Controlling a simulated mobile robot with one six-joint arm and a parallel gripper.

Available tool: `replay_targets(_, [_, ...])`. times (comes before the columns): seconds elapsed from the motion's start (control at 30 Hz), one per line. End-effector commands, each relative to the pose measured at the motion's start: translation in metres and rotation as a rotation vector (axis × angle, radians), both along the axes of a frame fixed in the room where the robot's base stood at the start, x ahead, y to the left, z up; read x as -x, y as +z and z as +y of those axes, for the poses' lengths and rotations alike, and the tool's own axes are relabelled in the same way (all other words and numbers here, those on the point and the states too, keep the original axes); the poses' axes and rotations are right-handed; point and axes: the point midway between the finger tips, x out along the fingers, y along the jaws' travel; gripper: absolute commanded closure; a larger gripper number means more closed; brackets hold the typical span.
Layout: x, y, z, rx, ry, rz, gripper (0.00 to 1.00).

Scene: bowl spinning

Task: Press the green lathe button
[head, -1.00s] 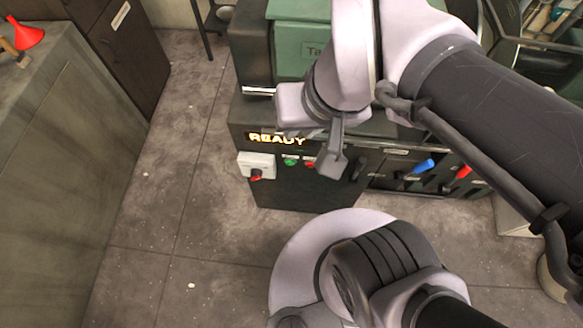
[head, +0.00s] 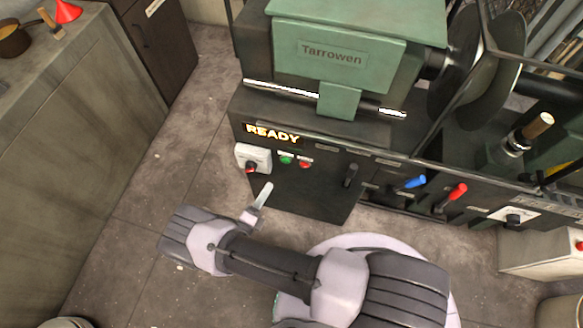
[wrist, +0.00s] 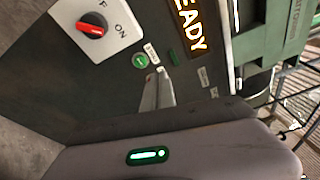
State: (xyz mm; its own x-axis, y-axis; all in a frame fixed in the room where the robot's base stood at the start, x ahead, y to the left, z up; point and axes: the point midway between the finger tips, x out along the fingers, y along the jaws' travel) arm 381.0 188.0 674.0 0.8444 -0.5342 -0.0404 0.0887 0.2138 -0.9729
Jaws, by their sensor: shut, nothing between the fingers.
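The green lathe button (head: 286,160) is on the dark front panel of the lathe, just right of the white switch box and under the lit READY display. It also shows in the wrist view (wrist: 140,61), unobstructed. A red button (head: 305,163) sits right beside it. My gripper (head: 267,187) is shut and empty, below and slightly left of the green button in the head view, pointing up toward the panel. In the wrist view the closed fingers (wrist: 157,76) appear close beside the green button, apart from it in the picture. I cannot tell their exact distance from the panel.
The white switch box (head: 252,157) with a red knob is left of the buttons. A black lever (head: 351,175), a blue-handled lever (head: 415,182) and a red-handled lever (head: 457,191) project to the right. A workbench (head: 88,125) stands left, with open floor between.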

Motion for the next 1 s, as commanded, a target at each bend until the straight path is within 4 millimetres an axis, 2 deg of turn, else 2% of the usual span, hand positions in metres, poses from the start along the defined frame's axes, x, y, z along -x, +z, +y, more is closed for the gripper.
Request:
replay_targets(0.03, [0.01,-0.019,0.0,0.073,0.072,0.024,1.0])
replay_targets(0.1, [0.018,-0.038,0.0,0.153,0.151,0.046,1.0])
replay_targets(0.2, [0.025,-0.051,0.001,0.212,0.211,0.06,1.0])
replay_targets(0.57, [0.024,-0.054,-0.001,0.227,0.22,0.065,1.0])
replay_targets(0.67, [0.015,-0.054,-0.005,0.226,0.217,0.065,1.0])
replay_targets(1.0, [-0.054,-0.055,-0.03,0.223,0.215,0.064,1.0])
